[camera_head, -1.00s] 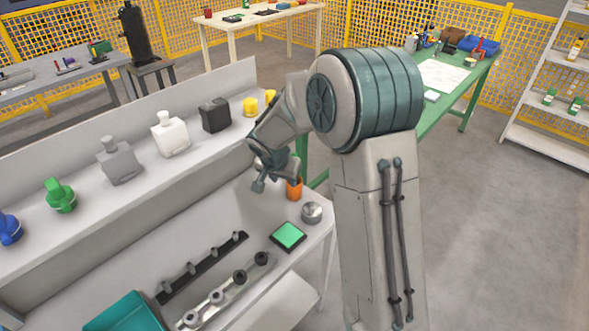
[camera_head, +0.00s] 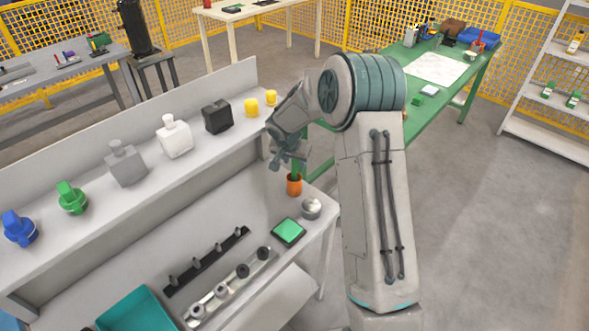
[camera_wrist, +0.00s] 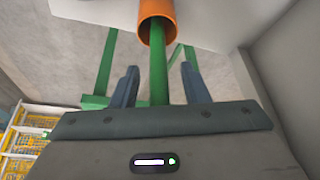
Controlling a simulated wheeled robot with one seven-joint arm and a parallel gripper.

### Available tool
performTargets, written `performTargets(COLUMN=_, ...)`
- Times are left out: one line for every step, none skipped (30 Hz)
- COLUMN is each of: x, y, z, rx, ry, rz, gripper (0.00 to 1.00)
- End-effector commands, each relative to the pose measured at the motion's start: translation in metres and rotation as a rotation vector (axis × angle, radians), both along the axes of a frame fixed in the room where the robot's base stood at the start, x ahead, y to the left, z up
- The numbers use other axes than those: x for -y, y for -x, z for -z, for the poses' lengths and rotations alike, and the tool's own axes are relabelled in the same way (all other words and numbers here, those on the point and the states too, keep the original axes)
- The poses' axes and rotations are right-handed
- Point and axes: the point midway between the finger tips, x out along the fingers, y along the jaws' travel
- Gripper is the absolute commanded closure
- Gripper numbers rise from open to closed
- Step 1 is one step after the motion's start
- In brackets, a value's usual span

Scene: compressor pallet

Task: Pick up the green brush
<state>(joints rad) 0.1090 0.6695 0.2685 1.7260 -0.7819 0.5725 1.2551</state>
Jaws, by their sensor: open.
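The green brush (camera_head: 297,168) stands in an orange cup (camera_head: 294,186) on the bench. Its handle sticks up out of the cup, and any lower end is hidden inside. My gripper (camera_head: 285,160) is at the handle, just above the cup. In the wrist view, the green handle (camera_wrist: 157,72) runs between my two parted fingers (camera_wrist: 158,82), with a gap visible on each side. The cup (camera_wrist: 157,12) shows beyond the fingertips. My gripper is open and is not closed on the brush.
A round metal piece (camera_head: 311,208) and a green-topped pad (camera_head: 288,232) lie close to the cup. Several bottles and blocks, including a black one (camera_head: 217,117), line the raised shelf. A teal bin (camera_head: 138,312) sits at the front.

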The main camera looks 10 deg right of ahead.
Motion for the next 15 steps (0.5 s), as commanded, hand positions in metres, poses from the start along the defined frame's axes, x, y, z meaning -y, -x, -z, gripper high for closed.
performTargets(x=0.0001, y=-0.0002, z=0.0002, rx=0.000, ry=0.000, rz=0.000, gripper=0.59)
performTargets(x=0.0002, y=-0.0002, z=0.0003, rx=0.000, ry=0.000, rz=0.001, gripper=0.59)
performTargets(x=0.0002, y=-0.0001, z=0.0004, rx=0.000, ry=0.000, rz=0.001, gripper=0.59)
performTargets(x=0.0003, y=0.0000, z=0.0004, rx=0.000, ry=0.000, rz=0.001, gripper=0.59)
performTargets(x=0.0003, y=0.0000, z=0.0004, rx=0.000, ry=0.000, rz=0.001, gripper=0.62)
performTargets(x=0.0003, y=0.0000, z=0.0004, rx=0.000, ry=0.000, rz=0.001, gripper=0.73)
performTargets(x=0.0003, y=0.0000, z=0.0004, rx=0.000, ry=0.000, rz=0.001, gripper=0.81)
performTargets(x=0.0003, y=0.0001, z=0.0003, rx=0.000, ry=0.000, rz=0.001, gripper=0.90)
performTargets(x=0.0003, y=0.0001, z=0.0003, rx=0.000, ry=0.000, rz=0.001, gripper=1.00)
performTargets(x=0.0003, y=0.0001, z=0.0003, rx=0.000, ry=0.000, rz=0.001, gripper=1.00)
performTargets(x=0.0004, y=0.0001, z=0.0003, rx=0.000, ry=0.000, rz=0.001, gripper=1.00)
performTargets(x=0.0004, y=0.0001, z=0.0003, rx=0.000, ry=0.000, rz=0.001, gripper=1.00)
performTargets(x=0.0004, y=0.0001, z=0.0002, rx=0.000, ry=0.000, rz=0.001, gripper=1.00)
performTargets(x=0.0004, y=0.0001, z=0.0003, rx=0.000, ry=0.000, rz=0.001, gripper=1.00)
performTargets(x=0.0004, y=0.0001, z=0.0002, rx=0.000, ry=0.000, rz=0.001, gripper=1.00)
